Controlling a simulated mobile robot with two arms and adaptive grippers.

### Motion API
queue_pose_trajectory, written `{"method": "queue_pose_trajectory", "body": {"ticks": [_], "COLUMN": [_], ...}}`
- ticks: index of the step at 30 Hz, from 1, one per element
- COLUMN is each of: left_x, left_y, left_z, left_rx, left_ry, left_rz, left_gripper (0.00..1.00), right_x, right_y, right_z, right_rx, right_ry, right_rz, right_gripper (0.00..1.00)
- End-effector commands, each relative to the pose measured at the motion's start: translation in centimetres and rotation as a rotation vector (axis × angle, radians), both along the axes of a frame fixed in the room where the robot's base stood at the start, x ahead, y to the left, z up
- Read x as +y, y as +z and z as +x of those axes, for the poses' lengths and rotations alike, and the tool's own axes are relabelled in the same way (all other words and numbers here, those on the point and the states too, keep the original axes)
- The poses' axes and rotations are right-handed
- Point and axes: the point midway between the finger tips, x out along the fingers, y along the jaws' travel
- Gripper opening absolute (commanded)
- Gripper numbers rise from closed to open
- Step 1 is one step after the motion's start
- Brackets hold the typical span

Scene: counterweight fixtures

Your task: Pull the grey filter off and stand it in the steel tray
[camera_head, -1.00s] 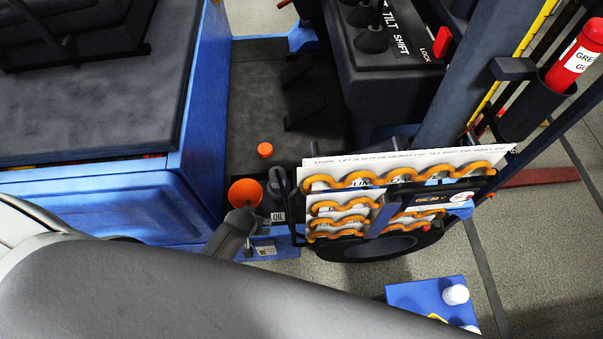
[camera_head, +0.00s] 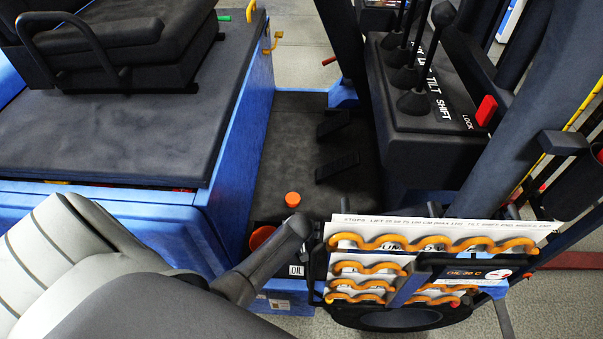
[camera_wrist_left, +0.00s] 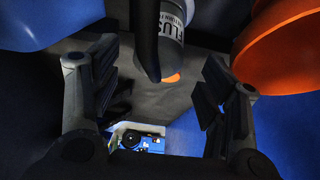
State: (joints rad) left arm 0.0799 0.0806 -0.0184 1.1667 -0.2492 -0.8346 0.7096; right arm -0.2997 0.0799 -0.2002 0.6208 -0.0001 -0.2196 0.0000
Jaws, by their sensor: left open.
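The grey filter (camera_wrist_left: 172,38), a grey cylinder with partly readable lettering, hangs in from the top of the left wrist view. Its lower end, with an orange patch by it, sits between and beyond the fingers of my left gripper (camera_wrist_left: 158,85). The gripper is open and the fingers look apart from the filter. In the head view my left arm reaches in from the lower left beside the orange funnel, and its fingers cannot be made out. I cannot pick out the filter or the steel tray in the head view. My right gripper is not in view.
An orange funnel (camera_wrist_left: 285,45) is close to the right finger, and it also shows in the head view (camera_head: 261,236). An orange cap (camera_head: 292,199) stands on the dark floor plate. A rack with orange wavy strips (camera_head: 430,245) is to the right. Blue bodywork (camera_head: 235,160) stands left.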

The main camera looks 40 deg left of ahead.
Motion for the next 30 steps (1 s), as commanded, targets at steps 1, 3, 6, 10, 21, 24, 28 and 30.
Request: {"method": "queue_pose_trajectory", "body": {"ticks": [1, 3, 6, 10, 21, 24, 28, 30], "left_x": [0.2, 0.5, 0.8, 1.2, 1.7, 1.7, 1.7, 1.7], "left_y": [-1.4, -2.1, -3.2, -4.4, -5.7, -5.6, -5.6, -5.6], "left_z": [0.3, 0.7, 1.2, 1.9, 2.6, 2.6, 2.6, 2.6], "left_rx": [0.000, 0.000, 0.000, -0.001, 0.000, 0.000, 0.001, 0.001], "left_ry": [0.000, 0.000, 0.000, -0.001, 0.000, 0.000, 0.000, 0.000], "left_rz": [0.002, 0.000, 0.001, 0.001, 0.000, 0.000, 0.001, 0.001], "left_gripper": [0.68, 0.68, 0.68, 0.68, 0.68, 0.68, 0.68, 0.59], "right_x": [0.0, 0.0, 0.0, 0.0, 0.0, 0.0, 0.0, 0.0], "right_y": [-1.6, -2.5, -3.8, -5.1, -6.4, -6.4, -6.3, -6.3], "right_z": [0.0, 0.0, 0.1, 0.1, 0.0, 0.0, 0.0, 0.0], "right_rx": [0.000, -0.001, -0.001, -0.001, 0.000, 0.000, 0.001, 0.001], "right_ry": [0.000, 0.000, 0.000, 0.000, 0.000, 0.000, 0.000, 0.000], "right_rz": [0.000, 0.000, 0.000, 0.000, 0.000, 0.000, 0.000, 0.000], "right_gripper": [0.73, 0.73, 0.73, 0.73, 0.73, 0.73, 0.73, 0.73]}}
